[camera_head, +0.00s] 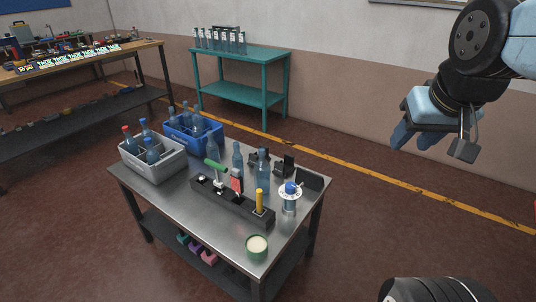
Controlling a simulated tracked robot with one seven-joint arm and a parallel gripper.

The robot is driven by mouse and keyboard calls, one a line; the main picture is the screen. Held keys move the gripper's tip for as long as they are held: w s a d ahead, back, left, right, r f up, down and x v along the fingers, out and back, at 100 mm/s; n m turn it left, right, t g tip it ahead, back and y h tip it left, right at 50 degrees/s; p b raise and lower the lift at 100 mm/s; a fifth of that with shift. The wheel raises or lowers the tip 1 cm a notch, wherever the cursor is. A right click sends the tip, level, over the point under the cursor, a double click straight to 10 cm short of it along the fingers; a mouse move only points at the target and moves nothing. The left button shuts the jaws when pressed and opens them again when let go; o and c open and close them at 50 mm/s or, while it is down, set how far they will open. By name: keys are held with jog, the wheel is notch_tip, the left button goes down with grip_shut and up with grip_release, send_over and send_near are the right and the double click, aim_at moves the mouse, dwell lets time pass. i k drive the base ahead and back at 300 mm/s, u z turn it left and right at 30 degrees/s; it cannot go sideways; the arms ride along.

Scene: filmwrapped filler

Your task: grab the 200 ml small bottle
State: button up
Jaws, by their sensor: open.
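Several clear blue-grey bottles stand on the metal table; no size marking is readable, so I cannot tell which is 200 ml. One bottle (238,162) stands near the table's middle behind the black rack, and another bottle (263,172) stands to its right. A third bottle (214,153) is partly hidden by a green-handled item. The grey crate (160,173) holds bottles with red and blue caps. The blue crate (207,148) holds more bottles. My gripper (434,142) is open and empty, high at the upper right, well apart from the table and bottles.
The black rack (232,204) lies across the table with a yellow-handled tool (259,201) upright in it. A blue-topped device (290,198) and a green round tin (257,246) are near the right edge. A teal table (240,54) with labelled bottles stands behind.

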aim_at(237, 157)
jog(key=z, duration=0.1)
jog(key=i, duration=0.2)
jog(key=z, duration=2.45)
jog(key=k, duration=2.5)
jog(key=u, duration=1.2)
jog(key=i, duration=0.65)
jog(key=u, duration=0.25)
